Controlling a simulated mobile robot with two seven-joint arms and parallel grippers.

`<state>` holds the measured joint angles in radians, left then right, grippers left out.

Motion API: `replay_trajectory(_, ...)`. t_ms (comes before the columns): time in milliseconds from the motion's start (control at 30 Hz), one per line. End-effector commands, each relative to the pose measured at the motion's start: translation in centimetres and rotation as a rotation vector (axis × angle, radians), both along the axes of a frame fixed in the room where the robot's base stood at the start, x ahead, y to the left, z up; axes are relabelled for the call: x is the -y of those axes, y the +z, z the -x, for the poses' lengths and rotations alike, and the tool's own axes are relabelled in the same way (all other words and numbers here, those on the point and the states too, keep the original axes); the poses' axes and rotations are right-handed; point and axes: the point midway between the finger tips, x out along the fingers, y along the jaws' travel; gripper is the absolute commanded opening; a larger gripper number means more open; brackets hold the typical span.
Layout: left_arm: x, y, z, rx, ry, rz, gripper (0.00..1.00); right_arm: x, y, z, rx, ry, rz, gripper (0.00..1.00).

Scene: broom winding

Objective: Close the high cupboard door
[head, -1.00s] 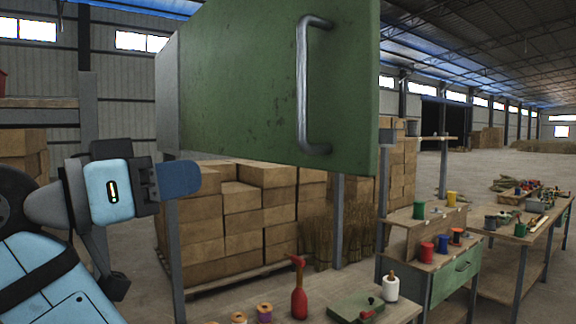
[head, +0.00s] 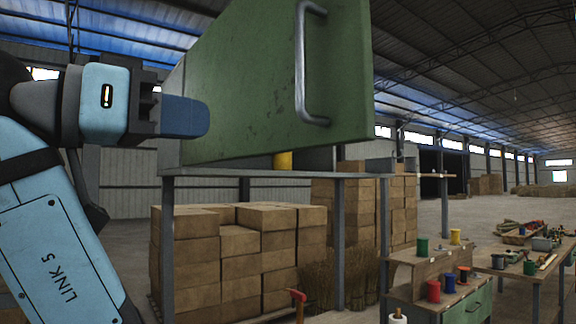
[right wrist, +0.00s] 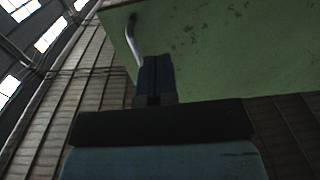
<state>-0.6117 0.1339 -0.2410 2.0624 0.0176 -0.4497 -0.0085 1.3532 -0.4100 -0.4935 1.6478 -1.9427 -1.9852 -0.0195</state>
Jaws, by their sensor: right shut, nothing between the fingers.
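The high cupboard's green door (head: 250,90) stands partly open in the head view, its right edge swung out from the cupboard. Its metal handle (head: 305,65) is near the right edge. The cupboard's floor (head: 225,171) shows below the door. My right gripper (head: 205,117) is shut and empty, its blue fingers in front of the door's left part in the picture. In the right wrist view the fingers (right wrist: 153,60) point toward the door (right wrist: 230,50), with the handle (right wrist: 135,38) just left of them. Whether they touch the door I cannot tell. My left gripper is out of view.
A yellow item (head: 283,160) shows under the door's lower edge, on the cupboard floor. Grey posts (head: 338,230) hold the cupboard up. Stacked cartons (head: 190,260) stand behind. Benches with coloured spools (head: 433,290) stand at the lower right.

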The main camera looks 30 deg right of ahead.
Motion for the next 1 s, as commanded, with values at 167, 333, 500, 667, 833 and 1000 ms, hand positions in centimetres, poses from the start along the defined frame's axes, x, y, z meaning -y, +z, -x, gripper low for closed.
replay_trajectory(167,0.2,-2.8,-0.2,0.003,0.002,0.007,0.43,0.5,-0.7,0.2,0.002,0.001,-0.001,0.0)
replay_trajectory(333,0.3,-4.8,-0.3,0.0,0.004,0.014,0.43,1.0,-0.6,0.6,0.002,0.006,-0.003,0.0)
replay_trajectory(500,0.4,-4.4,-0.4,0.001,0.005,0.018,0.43,3.7,0.0,0.3,-0.004,0.009,-0.009,0.0)
replay_trajectory(667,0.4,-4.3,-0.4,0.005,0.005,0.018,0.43,7.1,0.1,-0.1,-0.004,0.009,-0.008,0.0)
replay_trajectory(833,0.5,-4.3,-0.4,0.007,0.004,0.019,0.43,10.2,0.1,-0.4,-0.002,0.009,-0.006,0.0)
replay_trajectory(1000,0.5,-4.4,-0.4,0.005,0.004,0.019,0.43,12.0,0.1,-0.6,-0.003,0.008,-0.007,0.0)
